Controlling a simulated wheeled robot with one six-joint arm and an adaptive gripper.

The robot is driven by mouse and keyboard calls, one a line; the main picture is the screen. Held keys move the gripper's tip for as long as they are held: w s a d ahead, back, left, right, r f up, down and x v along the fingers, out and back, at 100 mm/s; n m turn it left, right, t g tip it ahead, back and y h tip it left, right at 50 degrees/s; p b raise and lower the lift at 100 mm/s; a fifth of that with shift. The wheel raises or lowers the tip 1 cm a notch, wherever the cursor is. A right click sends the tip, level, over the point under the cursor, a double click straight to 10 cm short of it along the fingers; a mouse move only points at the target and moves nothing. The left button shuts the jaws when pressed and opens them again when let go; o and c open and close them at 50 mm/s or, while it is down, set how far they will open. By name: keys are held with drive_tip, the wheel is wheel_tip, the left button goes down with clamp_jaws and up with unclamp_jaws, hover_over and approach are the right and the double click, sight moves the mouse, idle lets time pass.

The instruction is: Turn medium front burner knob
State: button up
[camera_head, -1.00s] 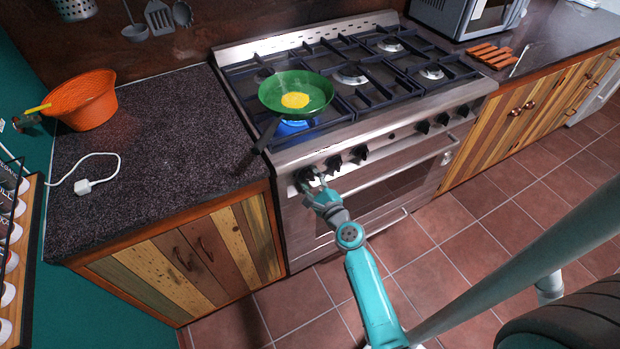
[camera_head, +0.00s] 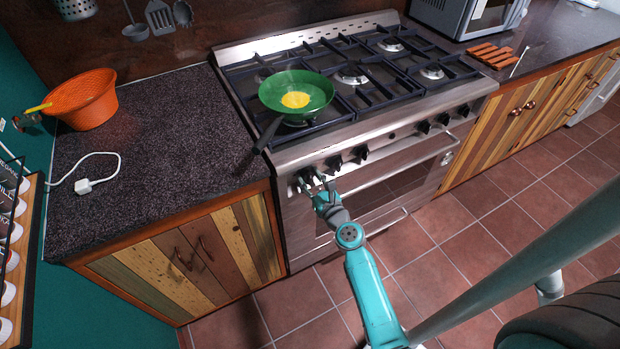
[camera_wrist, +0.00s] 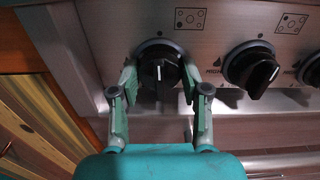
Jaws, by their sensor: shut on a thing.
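My gripper (camera_head: 314,184) is at the left end of the stove's front panel. In the wrist view its two fingers (camera_wrist: 158,88) are on either side of a black knob (camera_wrist: 160,70) and shut on it. The knob's white mark points straight up. A small burner diagram (camera_wrist: 189,20) is printed to its upper right. The stove (camera_head: 300,150) has a front left burner with no flame visible. A green pan (camera_head: 315,85) with a yellow egg (camera_head: 295,100) sits over that burner and hides part of it.
Another black knob (camera_wrist: 250,68) is close to the right of my fingers, with a further one at the wrist view's right edge. The oven handle (camera_head: 390,172) runs below the panel. The pan's handle (camera_head: 259,137) sticks out towards the left counter (camera_head: 160,150).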

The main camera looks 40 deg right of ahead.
drive_tip(key=shift+m, duration=0.3)
drive_tip(key=o, duration=1.1)
drive_tip(key=v, duration=1.2)
